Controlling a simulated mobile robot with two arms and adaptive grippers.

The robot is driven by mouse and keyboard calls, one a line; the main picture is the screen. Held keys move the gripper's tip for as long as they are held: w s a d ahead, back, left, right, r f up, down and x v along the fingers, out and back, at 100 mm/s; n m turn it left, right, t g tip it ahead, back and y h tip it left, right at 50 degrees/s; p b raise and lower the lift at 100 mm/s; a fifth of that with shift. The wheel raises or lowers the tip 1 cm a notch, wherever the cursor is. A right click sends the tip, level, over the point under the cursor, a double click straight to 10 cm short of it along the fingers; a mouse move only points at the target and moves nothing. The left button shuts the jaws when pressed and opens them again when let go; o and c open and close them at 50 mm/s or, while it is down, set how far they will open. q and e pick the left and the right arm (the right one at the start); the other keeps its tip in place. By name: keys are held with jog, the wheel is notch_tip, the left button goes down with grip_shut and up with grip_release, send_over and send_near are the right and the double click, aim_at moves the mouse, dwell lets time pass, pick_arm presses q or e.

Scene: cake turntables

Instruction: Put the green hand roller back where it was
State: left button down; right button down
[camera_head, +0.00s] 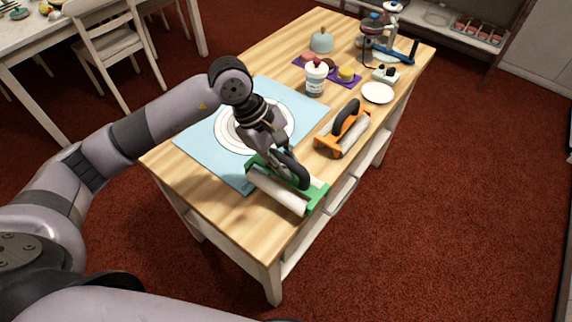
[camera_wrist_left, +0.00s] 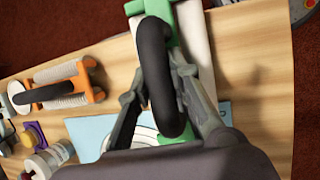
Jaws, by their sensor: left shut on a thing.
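The green hand roller (camera_head: 317,194) has a green frame, a black arched handle and a white roller. It is at the near end of the wooden table, by the near corner of the light blue mat. My left gripper (camera_head: 281,160) is above it, with its fingers around the black handle, shut on it. In the left wrist view the fingers (camera_wrist_left: 160,86) lie on both sides of the handle, and the white roller (camera_wrist_left: 196,38) shows behind. I cannot tell whether the roller touches the tabletop. My right gripper is not in view.
An orange hand roller (camera_head: 326,145) stands farther along the table. The blue mat (camera_head: 200,138) bears a white ringed disc. Bare wood lies between the two rollers.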

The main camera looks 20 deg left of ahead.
pick_arm(q)
notch_tip(320, 180, down, 2)
jog(key=shift+f+b, duration=0.6)
jog(key=shift+b, duration=0.2)
jog(key=c, duration=1.5)
grip_release()
jog(key=shift+o, duration=0.2)
